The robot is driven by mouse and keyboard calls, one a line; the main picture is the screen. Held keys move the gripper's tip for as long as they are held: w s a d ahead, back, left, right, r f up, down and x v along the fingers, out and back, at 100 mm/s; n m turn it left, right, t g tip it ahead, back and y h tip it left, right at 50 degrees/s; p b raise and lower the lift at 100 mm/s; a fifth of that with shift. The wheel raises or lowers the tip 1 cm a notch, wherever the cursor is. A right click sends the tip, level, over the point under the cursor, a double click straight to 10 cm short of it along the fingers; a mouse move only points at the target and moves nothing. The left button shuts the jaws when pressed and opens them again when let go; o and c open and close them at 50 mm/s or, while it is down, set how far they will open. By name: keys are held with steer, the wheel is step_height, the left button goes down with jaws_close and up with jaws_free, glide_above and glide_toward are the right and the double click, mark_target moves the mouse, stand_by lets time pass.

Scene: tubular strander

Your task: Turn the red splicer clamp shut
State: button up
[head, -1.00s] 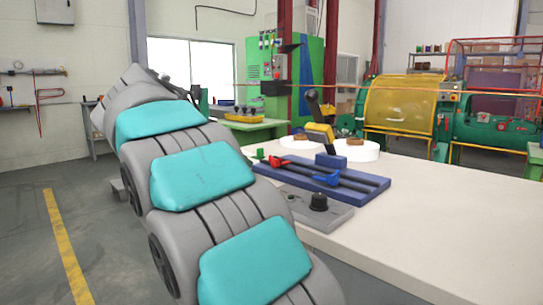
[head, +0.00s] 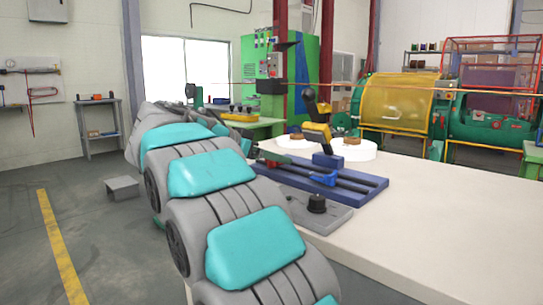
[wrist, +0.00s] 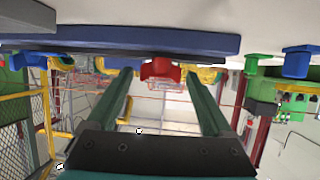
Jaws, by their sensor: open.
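The red splicer clamp (head: 269,157) sits at the left end of the blue splicer base (head: 350,198) on the white table. In the wrist view, which looks upside down, the red clamp (wrist: 160,70) shows between the tips of my two green fingers, below the edge of the blue base (wrist: 150,41). My gripper (wrist: 156,75) is open, with a finger on each side of the clamp; I cannot tell if either touches it. In the head view my arm hides most of the gripper. A blue clamp (head: 323,178) sits further right on the base.
A grey plate with a black knob (head: 317,203) lies in front of the base. The table's (head: 430,220) right side is clear. A grey step (head: 123,187) stands on the floor.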

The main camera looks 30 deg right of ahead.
steer(key=shift+c, duration=0.3)
jaws_close()
steer(key=b, duration=0.2)
steer(key=shift+d+f+b, duration=0.15)
steer(key=shift+f+b, duration=0.2)
steer(key=shift+n+t+b, duration=0.3)
steer(key=shift+t+b, duration=0.2)
steer(key=shift+b, duration=0.15)
steer(key=shift+r+n+t+b, duration=0.3)
steer(key=shift+n+t+b, duration=0.15)
steer(key=shift+b, duration=0.65)
steer(key=shift+o, duration=0.3)
jaws_free()
